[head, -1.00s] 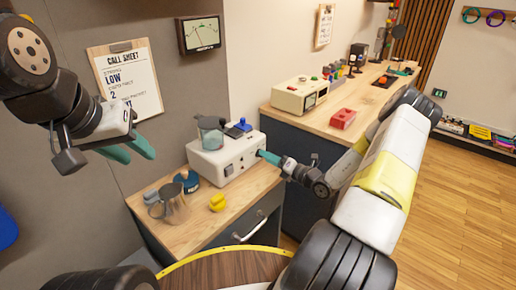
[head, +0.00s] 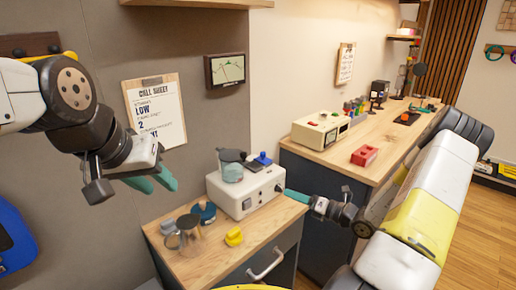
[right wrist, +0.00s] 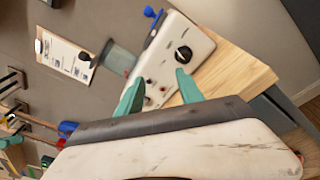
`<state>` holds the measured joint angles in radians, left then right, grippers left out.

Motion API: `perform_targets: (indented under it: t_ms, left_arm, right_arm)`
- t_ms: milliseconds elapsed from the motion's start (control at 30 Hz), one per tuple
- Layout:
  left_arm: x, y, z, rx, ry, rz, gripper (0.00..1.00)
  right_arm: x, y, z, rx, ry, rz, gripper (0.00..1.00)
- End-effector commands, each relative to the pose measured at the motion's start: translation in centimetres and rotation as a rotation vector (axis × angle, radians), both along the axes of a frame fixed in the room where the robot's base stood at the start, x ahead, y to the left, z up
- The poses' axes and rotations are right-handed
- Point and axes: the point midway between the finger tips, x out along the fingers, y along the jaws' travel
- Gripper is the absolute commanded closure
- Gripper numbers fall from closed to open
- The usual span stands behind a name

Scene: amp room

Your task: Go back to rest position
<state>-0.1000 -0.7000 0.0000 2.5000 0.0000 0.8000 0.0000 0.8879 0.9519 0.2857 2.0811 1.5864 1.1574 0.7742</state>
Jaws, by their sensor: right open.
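My left gripper (head: 160,187) hangs at the left in the head view, in front of the wall. Its two teal fingers are apart with nothing between them. My right gripper (head: 288,194) is at the right side of the white box (head: 240,198) on the low wooden cabinet; its fingertips appear close to the box. In the right wrist view its teal fingers (right wrist: 157,88) are apart and empty, pointing toward the panel of the white box (right wrist: 180,40), which has a black knob (right wrist: 183,54). Whether a finger touches the panel cannot be told.
The low cabinet (head: 205,262) also carries a yellow object (head: 234,237) and a glass jug (head: 189,232). A longer counter (head: 375,143) with a cream device (head: 320,130) and a red block (head: 364,155) stands right. Wooden floor (head: 492,215) is clear at far right.

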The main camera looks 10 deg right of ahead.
Motion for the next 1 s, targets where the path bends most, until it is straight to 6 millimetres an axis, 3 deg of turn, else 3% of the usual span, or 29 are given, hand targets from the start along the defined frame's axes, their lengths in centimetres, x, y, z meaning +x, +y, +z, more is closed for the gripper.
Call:
perform_targets:
  t_ms: [33,200,433,667,1000]
  left_arm:
    - [0.0,0.0,0.0,0.0,0.0,0.0,0.64]
    - [0.0,0.0,0.0,0.0,0.0,0.0,0.64]
    - [0.0,0.0,0.0,0.0,0.0,0.0,0.64]
    - [0.0,0.0,0.0,0.0,0.0,0.0,0.64]
    - [0.0,0.0,0.0,0.0,0.0,0.0,0.64]
  right_arm:
    - [-0.5,1.7,2.1,-0.084,-0.054,0.084,0.56]
    - [-4.2,7.1,7.6,-0.41,-0.273,0.406,0.56]
    - [-10.8,11.3,13.0,-0.835,-0.611,0.814,0.56]
    - [-17.0,12.0,17.2,-1.241,-0.983,1.175,0.56]
    - [-23.5,9.2,23.3,-1.831,-1.545,1.588,0.56]
